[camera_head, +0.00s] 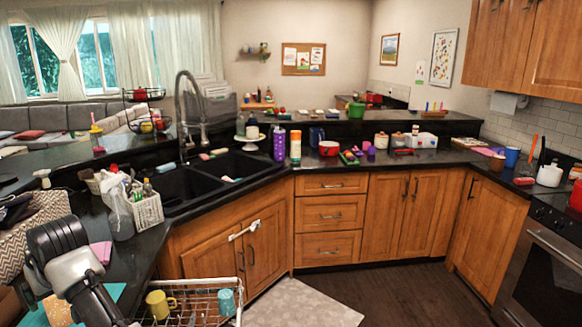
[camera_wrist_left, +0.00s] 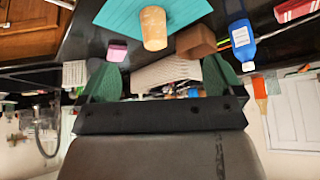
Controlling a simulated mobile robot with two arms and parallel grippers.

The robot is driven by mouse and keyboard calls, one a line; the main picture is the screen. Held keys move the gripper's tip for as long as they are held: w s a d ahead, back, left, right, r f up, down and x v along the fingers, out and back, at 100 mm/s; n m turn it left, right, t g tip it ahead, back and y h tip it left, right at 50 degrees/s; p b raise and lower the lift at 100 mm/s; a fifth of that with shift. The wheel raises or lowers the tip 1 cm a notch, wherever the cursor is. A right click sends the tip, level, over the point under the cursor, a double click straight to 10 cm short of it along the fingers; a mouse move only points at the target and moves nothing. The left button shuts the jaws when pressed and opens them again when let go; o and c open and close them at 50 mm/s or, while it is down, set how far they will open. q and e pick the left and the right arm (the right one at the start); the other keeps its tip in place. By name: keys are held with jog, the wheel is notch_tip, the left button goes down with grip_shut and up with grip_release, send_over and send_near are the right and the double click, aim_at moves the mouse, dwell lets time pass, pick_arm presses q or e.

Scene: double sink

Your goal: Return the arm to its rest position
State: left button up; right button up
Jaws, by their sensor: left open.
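My left arm (camera_head: 75,265) comes in at the lower left of the head view, above the dark counter beside the sink. Its gripper cannot be made out there. In the left wrist view, my left gripper (camera_wrist_left: 161,78) shows two green fingers spread wide apart, with nothing held between them. That view looks upside down, with the counter at the top. A tan cylinder (camera_wrist_left: 153,28) on a teal mat (camera_wrist_left: 118,14), a brown block (camera_wrist_left: 196,41) and a pink block (camera_wrist_left: 117,51) appear beyond the fingers. My right gripper is in neither view.
The dark double sink (camera_head: 183,187) and its tall faucet (camera_head: 180,105) stand ahead of the arm. A white basket (camera_head: 148,211) is on the near counter. A wire rack (camera_head: 190,318) with a yellow mug (camera_head: 159,304) and blue mug (camera_head: 226,302) is low. The floor (camera_head: 395,285) is clear.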

pick_arm(q)
jog(key=s+d+f+m+t, duration=0.1)
jog(key=s+d+f+m, duration=0.3)
jog(key=f, duration=0.3)
jog(key=s+d+f+m+t, duration=0.1)
jog(key=s+d+f+m, duration=0.25)
jog(key=s+f, duration=0.3)
jog(key=s+d+f+m+g+h, duration=0.1)
jog(key=s+d+f+m+h, duration=0.25)
jog(key=s+d, duration=0.5)
jog(key=s+d+f+m+h, duration=0.25)
jog(key=s+d+f, duration=0.25)
jog(key=s+d, duration=0.35)
notch_tip(320, 180, down, 30)
jog(key=g+b, duration=0.2)
jog(key=b, duration=0.3)
jog(key=s+a+f+b, duration=0.1)
jog(key=s+f+b, duration=0.1)
jog(key=s+f, duration=0.6)
jog(key=s+a+f+g+b, duration=0.1)
jog(key=s+a+f+b, duration=0.1)
jog(key=s+f, duration=0.7)
notch_tip(320, 180, down, 5)
jog(key=shift+s+f+b, duration=0.1)
jog(key=shift+s+b, duration=0.15)
jog(key=shift+b, duration=0.25)
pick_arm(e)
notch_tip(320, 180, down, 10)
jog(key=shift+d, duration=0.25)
